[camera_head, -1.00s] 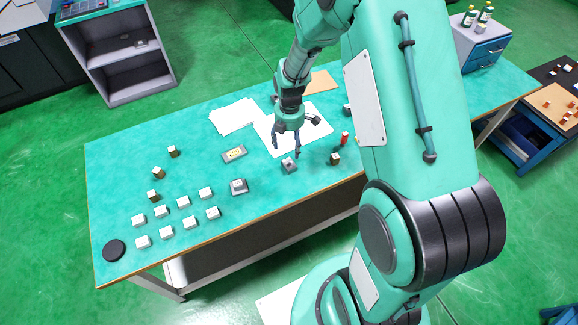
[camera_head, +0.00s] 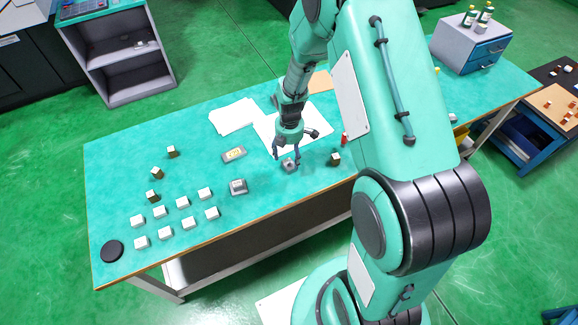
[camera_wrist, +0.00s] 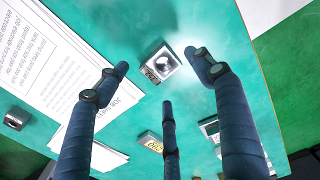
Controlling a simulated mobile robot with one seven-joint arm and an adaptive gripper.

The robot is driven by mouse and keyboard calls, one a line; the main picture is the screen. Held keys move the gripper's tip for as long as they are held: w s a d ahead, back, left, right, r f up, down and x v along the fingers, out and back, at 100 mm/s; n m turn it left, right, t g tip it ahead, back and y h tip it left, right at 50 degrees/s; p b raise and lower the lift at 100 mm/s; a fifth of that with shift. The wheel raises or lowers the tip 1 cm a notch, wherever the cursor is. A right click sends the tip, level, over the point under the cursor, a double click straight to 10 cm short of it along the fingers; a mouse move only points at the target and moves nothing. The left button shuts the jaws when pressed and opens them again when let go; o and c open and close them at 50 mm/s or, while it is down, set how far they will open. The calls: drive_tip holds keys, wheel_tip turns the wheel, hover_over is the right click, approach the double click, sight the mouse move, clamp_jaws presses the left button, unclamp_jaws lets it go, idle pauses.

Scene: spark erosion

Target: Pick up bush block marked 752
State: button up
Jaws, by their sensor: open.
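A small grey metal bush block (camera_head: 289,165) with a round bore in its top lies on the green bench top near the front edge. In the wrist view the block (camera_wrist: 163,61) shows a small dark label on its side, too small to read with certainty. My gripper (camera_head: 287,157) has its fingers spread and empty, pointing down just above the block. In the wrist view the block appears between and slightly beyond the tips of my gripper (camera_wrist: 160,72). I see no finger touching it.
A grey device with a yellow display (camera_head: 234,154) and a grey block on a base (camera_head: 238,187) lie to the left. Several white blocks (camera_head: 183,203) stand farther left. A dark cube (camera_head: 334,160) and a red item (camera_head: 345,139) are at right. Paper sheets (camera_head: 232,117) lie behind.

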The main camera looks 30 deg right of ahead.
sight(289, 167)
drive_tip(key=shift+f+b, duration=0.5)
drive_tip(key=shift+f, duration=2)
drive_tip(key=shift+c, duration=0.5)
clamp_jaws()
